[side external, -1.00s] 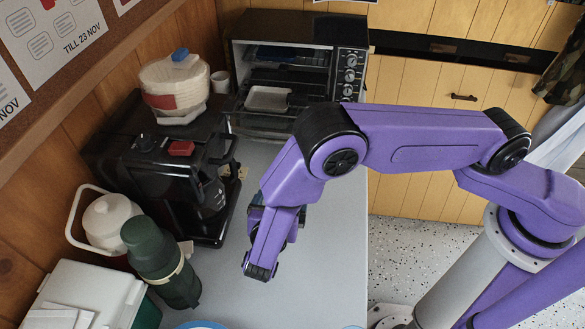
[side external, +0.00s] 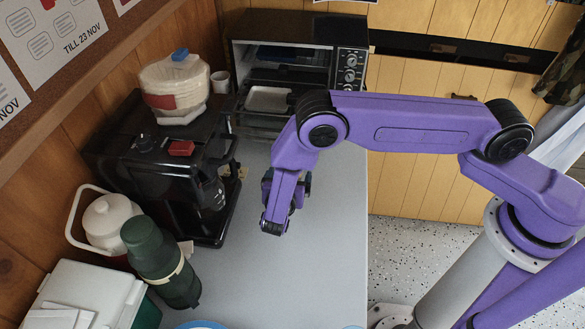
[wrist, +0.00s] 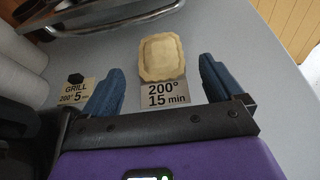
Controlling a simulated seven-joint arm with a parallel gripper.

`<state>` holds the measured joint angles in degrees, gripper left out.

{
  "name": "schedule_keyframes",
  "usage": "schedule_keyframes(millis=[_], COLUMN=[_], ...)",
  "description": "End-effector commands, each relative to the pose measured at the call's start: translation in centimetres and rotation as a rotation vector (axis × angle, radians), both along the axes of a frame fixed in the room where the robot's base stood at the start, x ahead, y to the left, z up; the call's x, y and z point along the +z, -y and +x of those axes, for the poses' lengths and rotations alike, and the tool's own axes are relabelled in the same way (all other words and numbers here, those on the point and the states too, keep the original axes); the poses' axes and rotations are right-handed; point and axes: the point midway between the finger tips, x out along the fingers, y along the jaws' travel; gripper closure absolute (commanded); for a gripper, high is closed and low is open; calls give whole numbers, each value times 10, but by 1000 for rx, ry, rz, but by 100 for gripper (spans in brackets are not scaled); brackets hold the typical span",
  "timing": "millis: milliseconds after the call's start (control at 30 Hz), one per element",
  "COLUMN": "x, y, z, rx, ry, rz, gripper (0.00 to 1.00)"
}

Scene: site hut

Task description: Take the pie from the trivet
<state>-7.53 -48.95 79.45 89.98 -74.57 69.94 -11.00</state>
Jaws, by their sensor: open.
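The pie (wrist: 162,57) is pale, rectangular and crimped at the edge. In the wrist view it lies ahead of my gripper (wrist: 161,68), between the lines of its two blue fingers. The fingers are apart with nothing between them. I cannot make out a trivet under the pie. In the side external view my arm's end hangs over the grey counter (side external: 225,285), and the pie is not visible there.
A toaster oven (side external: 290,35) stands open at the back, with a pale tray (side external: 268,99) in it. A black coffee maker (side external: 165,165), a green flask (side external: 158,260) and a white pot (side external: 108,222) line the left. A "GRILL" card (wrist: 74,93) lies left of the pie.

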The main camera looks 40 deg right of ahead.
Motion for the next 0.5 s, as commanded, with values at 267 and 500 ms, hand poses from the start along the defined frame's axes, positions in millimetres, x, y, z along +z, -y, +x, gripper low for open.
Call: schedule_keyframes(millis=[267,500], x=[-16,-19], y=[26,31], z=[24,29], rx=[-4,-1], ry=[-1,0], rz=[-1,0], gripper=[6,6])
